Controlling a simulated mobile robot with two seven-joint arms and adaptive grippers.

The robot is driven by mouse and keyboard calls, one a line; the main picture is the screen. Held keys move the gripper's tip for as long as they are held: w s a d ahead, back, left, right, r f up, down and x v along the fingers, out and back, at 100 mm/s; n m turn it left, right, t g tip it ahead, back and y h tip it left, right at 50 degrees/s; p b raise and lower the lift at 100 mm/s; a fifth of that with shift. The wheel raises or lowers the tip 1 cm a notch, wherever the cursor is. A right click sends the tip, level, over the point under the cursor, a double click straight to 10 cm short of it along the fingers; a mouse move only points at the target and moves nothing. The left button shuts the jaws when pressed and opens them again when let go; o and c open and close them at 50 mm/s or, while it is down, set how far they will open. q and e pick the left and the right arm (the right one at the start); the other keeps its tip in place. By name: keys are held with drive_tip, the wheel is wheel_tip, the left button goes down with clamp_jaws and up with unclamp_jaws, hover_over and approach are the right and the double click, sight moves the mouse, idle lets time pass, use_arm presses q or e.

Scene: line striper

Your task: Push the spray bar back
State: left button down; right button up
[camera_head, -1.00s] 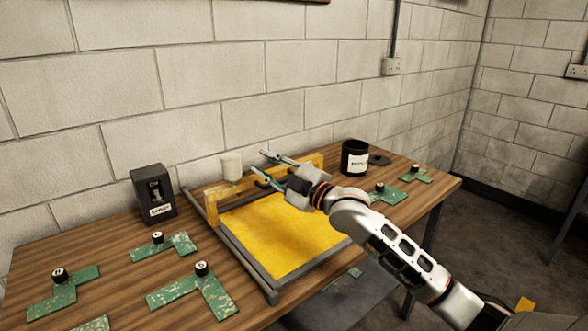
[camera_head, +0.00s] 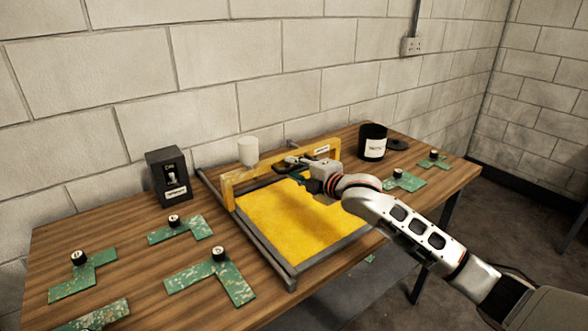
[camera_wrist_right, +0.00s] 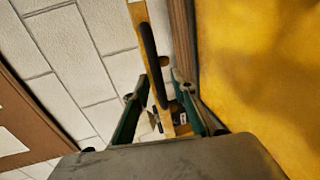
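The yellow spray bar (camera_head: 240,181) spans the back of a grey-railed frame (camera_head: 277,268) over a yellow sheet (camera_head: 300,225). A white cup (camera_head: 248,151) sits at its left end, and a pale label (camera_head: 322,150) shows near its right end. My right gripper (camera_head: 290,170) is at the bar's front side, right of its middle. In the right wrist view, its green fingers (camera_wrist_right: 160,115) stand apart. The bar (camera_wrist_right: 168,118) and a black handle (camera_wrist_right: 149,55) show between and beyond them. Contact is unclear. My left gripper is not in view.
A black switch box (camera_head: 169,178) stands left of the frame. A black labelled pot (camera_head: 373,142) stands to the right, with a dark lid (camera_head: 397,144) beside it. Several green plates with numbered black knobs lie around the table (camera_head: 130,235). A block wall is close behind.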

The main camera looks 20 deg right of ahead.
drive_tip(key=shift+w, duration=0.2)
drive_tip(key=shift+c, duration=0.3)
clamp_jaws()
